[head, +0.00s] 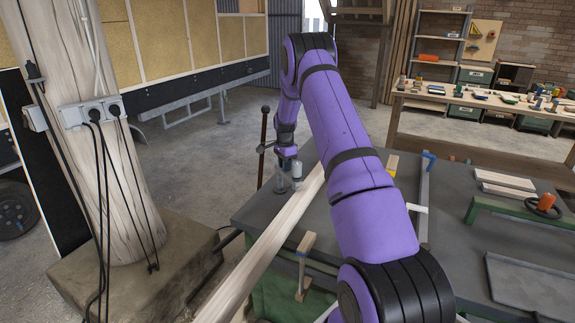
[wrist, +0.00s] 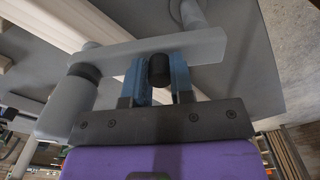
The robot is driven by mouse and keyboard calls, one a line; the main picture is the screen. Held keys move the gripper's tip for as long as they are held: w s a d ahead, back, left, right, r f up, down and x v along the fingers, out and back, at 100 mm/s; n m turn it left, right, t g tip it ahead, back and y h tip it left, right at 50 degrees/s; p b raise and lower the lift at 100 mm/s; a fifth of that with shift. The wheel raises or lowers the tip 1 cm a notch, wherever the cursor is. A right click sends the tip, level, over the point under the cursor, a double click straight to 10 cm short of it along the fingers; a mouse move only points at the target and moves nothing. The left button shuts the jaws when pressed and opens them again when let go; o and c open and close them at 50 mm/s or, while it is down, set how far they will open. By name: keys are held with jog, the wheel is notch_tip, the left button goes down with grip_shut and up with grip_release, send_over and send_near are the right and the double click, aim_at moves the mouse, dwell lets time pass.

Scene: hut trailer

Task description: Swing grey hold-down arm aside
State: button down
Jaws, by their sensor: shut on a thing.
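The grey hold-down arm (wrist: 207,47) is a flat bar lying across the upper part of the wrist view. Its left end meets a grey cylindrical post (wrist: 68,105) with a dark collar. A short black knob (wrist: 158,68) sits at the bar, between the blue fingertips of my gripper (wrist: 158,80). My gripper is shut on this knob, with one finger on each side.
A long pale timber beam (head: 270,240) runs diagonally past my gripper. A brown upright lever (head: 263,150) stands just left of it. A wooden-topped clamp (head: 305,250) is at the table's front edge.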

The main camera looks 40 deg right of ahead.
jog(key=shift+w+a+m, duration=0.45)
jog(key=shift+a+m, duration=0.1)
jog(key=shift+m, duration=1.35)
jog(key=shift+w+a+m, duration=0.5)
jog(key=shift+a+m, duration=0.05)
jog(key=shift+m, duration=1.35)
jog(key=shift+w+a+m, duration=0.45)
jog(key=shift+a+m, duration=0.1)
jog(key=shift+m, duration=1.35)
jog(key=c, duration=1)
grip_release()
jog(key=shift+r, duration=0.1)
notch_tip(320, 180, up, 11)
jog(key=shift+f, duration=0.15)
